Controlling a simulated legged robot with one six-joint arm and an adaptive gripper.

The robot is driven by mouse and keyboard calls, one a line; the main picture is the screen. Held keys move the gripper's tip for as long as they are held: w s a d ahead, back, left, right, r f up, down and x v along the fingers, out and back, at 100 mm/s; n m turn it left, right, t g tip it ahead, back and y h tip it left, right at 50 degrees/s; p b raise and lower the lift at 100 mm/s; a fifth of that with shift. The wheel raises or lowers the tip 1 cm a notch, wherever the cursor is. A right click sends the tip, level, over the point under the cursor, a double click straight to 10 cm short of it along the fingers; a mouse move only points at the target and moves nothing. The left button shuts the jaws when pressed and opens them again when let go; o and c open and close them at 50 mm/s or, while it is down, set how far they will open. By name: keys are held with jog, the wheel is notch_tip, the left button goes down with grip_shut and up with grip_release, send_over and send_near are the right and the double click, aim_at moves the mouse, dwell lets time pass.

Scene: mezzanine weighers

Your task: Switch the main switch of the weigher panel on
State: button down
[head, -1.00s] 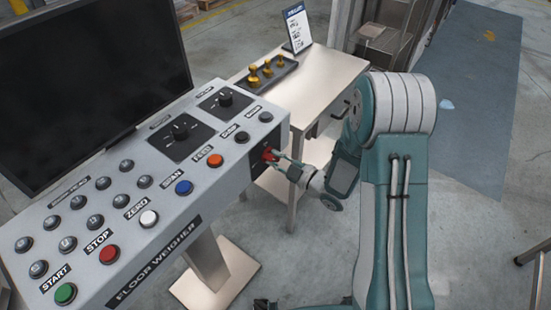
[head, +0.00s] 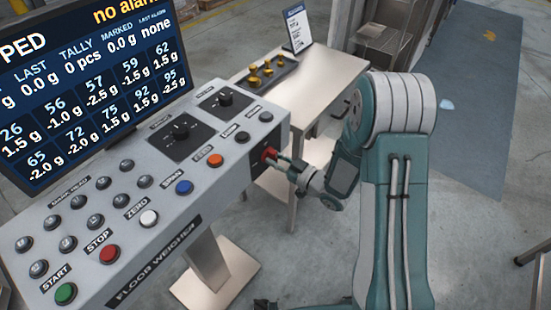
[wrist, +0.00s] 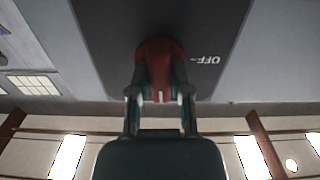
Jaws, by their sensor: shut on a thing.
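The weigher panel (head: 215,190) is a grey sloped console lettered FLOOR WEIGHER. Its red main switch (head: 269,155) sits on a dark plate on the right end face. My gripper (head: 278,159) is at that end face, shut on the red knob. In the wrist view the red switch (wrist: 160,60) is between my gripper's two fingers (wrist: 160,92). A white mark on the knob points toward the gripper, and OFF is lettered to the right of the knob. The fingers hide part of the knob. The screen (head: 95,85) above the panel is lit with figures and "no alarm".
A steel table (head: 315,85) stands behind, with a dark tray (head: 283,72) of brass weights and an upright printed card (head: 296,30). Green, red, white, blue and orange buttons line the panel front. Floor is open at right.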

jog(key=shift+m, duration=0.5)
jog(key=c, duration=0.6)
grip_release()
jog(key=shift+o, duration=0.2)
jog(key=v, duration=1.1)
jog(key=shift+s+d, duration=0.25)
jog(key=shift+d, duration=0.1)
jog(key=shift+f, duration=0.1)
